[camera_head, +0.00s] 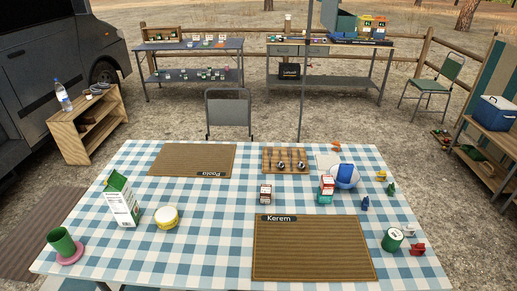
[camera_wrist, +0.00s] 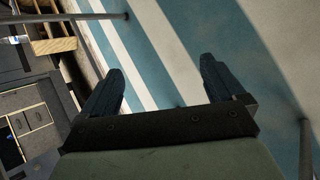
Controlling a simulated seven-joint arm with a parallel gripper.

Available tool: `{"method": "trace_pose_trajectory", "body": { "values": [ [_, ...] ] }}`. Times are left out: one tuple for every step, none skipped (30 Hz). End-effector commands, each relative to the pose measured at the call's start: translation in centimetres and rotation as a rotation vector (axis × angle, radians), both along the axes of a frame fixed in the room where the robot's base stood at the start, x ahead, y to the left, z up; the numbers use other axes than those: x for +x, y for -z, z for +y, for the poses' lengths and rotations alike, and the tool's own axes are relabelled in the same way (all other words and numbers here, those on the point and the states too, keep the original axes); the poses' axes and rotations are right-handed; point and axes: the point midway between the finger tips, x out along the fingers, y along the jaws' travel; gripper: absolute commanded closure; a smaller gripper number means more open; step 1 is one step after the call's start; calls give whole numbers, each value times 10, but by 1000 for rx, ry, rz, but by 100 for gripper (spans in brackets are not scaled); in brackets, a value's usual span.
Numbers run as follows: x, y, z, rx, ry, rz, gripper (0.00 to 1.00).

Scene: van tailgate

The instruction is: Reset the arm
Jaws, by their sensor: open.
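My gripper (camera_wrist: 160,85) shows in the wrist view with its two dark fingers spread wide apart. Nothing is between the fingers. Behind them is a blue and white striped surface, and I cannot tell how far off it is. My gripper and arm do not clearly show in the head view.
A chair (camera_head: 228,108) stands behind.

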Motion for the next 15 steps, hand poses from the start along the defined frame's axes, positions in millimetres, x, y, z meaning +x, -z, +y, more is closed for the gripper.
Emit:
{"method": "trace_pose_trajectory", "body": {
  "values": [
    [7, 8, -26, 0, 71, 26, 4],
    [9, 12, -40, 0, 112, 40, 4],
    [12, 18, -58, 1, 166, 60, 4],
    [14, 23, -72, 0, 207, 75, 4],
    [16, 27, -86, 3, 249, 89, 4],
    [18, 32, -105, 4, 306, 108, 4],
    [19, 37, -119, 6, 348, 122, 4],
    [19, 41, -134, 7, 394, 136, 4],
    [18, 47, -154, 9, 453, 156, 4],
    [18, 51, -169, 11, 500, 171, 4],
    [17, 55, -184, 12, 548, 185, 4],
    [13, 60, -204, 14, 613, 205, 4],
    [10, 64, -220, 16, 664, 221, 4],
    [7, 67, -235, 20, 718, 237, 4],
    [0, 70, -255, 24, 792, 258, 4]
  ]
}}
